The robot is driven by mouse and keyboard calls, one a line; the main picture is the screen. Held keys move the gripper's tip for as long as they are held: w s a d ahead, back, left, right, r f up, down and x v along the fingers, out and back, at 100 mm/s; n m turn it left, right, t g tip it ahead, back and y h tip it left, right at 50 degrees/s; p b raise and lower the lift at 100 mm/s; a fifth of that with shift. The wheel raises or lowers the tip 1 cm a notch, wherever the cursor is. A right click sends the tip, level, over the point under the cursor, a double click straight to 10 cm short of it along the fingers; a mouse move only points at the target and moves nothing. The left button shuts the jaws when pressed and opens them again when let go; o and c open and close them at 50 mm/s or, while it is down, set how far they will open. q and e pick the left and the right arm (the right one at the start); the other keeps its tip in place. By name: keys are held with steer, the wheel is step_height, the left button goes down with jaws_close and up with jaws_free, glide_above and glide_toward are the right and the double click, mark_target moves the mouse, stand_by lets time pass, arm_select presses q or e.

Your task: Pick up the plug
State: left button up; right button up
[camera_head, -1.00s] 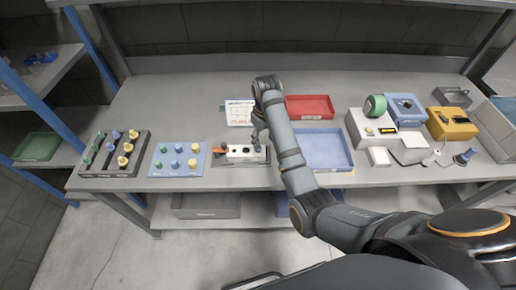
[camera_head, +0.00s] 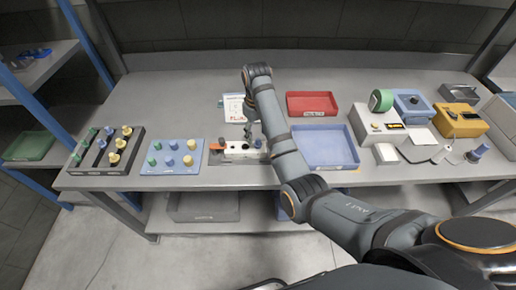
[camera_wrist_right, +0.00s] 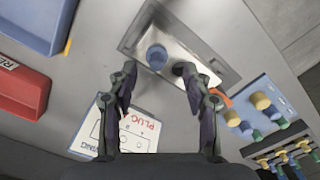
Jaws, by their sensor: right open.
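A blue round piece, which looks like the plug (camera_wrist_right: 157,56), stands on a pale block in the right wrist view. In the head view the white socket block (camera_head: 236,149) sits near the table's front edge, left of the blue tray. My right gripper (camera_wrist_right: 156,70) is open, its fingertips on either side of the blue piece in the picture. I cannot tell whether they touch it. In the head view my right gripper (camera_head: 250,131) hangs over the back of the block, and the plug is hard to make out there. My left gripper is not in view.
A printed card (camera_head: 233,107) lies behind the block, and it shows the word PLUG in the wrist view. A blue board with knobs (camera_head: 172,170) is to the left. A red tray (camera_head: 312,95) and a blue tray (camera_head: 325,163) are to the right. An orange piece (camera_head: 216,146) lies at the block's left end.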

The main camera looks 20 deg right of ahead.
mark_target(258, 140)
steer(key=f, duration=0.2)
steer(key=f+p, duration=0.1)
steer(key=f, duration=0.1)
steer(key=shift+w+d+f, duration=0.15)
steer(key=shift+d, duration=0.05)
steer(key=c, duration=0.8)
arm_select(q)
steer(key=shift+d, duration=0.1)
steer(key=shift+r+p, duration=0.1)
steer(key=shift+p, duration=0.2)
